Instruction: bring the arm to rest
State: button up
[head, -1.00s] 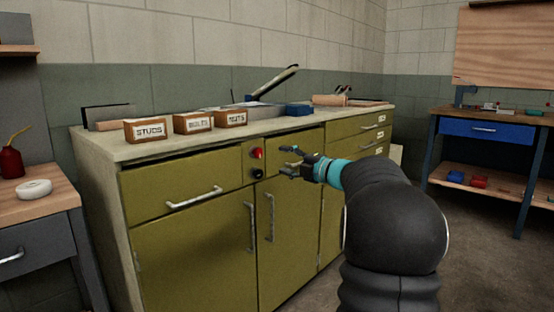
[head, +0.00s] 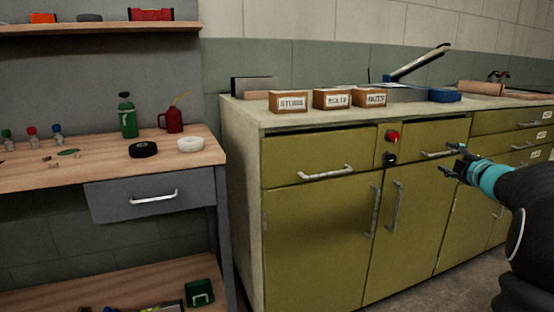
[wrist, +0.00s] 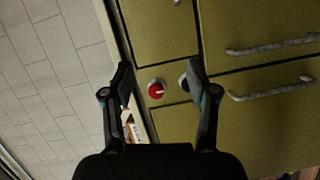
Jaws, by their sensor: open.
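My gripper (head: 453,162) is open and empty at the right of the head view, in front of the olive cabinet (head: 318,230). In the wrist view my gripper (wrist: 158,78) has its two fingers spread wide, with cabinet front between them. A red knob (head: 392,136) and a black knob (head: 390,158) sit on the cabinet front, left of my gripper. The red knob (wrist: 156,89) shows between the fingers in the wrist view, and the black one is partly behind the right finger. My gripper holds nothing.
Boxes labelled studs (head: 289,102), bolts (head: 332,99) and nuts (head: 370,98) stand on the cabinet top. A wooden bench (head: 100,170) with a green bottle (head: 127,118) and red oil can (head: 171,120) is at left. Handles (head: 326,173) stick out from the cabinet.

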jog(key=s+d+f+m+g+h, duration=0.4)
jog(key=s+d+f+m+h, duration=0.2)
jog(key=m, duration=0.3)
jog(key=s+a+f+m+g+h+p, duration=0.1)
jog(key=s+a+f+m+g, duration=0.45)
jog(key=s, duration=0.25)
jog(key=s+a+f+m+g+y+p, duration=0.1)
jog(key=s+a+f+m+g+y, duration=0.15)
jog(key=s+a, duration=0.85)
jog(key=s+a+f+m+g+y+p, duration=0.25)
jog(key=s+a, duration=0.55)
jog(key=a, duration=0.6)
jog(key=s+a+r+n+t+y+p, duration=0.1)
jog(key=s+a+r+n+t+y, duration=0.1)
jog(key=s+a+r, duration=0.3)
jog(key=s+a+n, duration=0.1)
jog(key=a, duration=0.3)
jog(key=shift+a+t, duration=0.2)
jog(key=shift+t, duration=0.15)
jog(key=shift+s+n, duration=0.1)
jog(key=shift+n, duration=0.15)
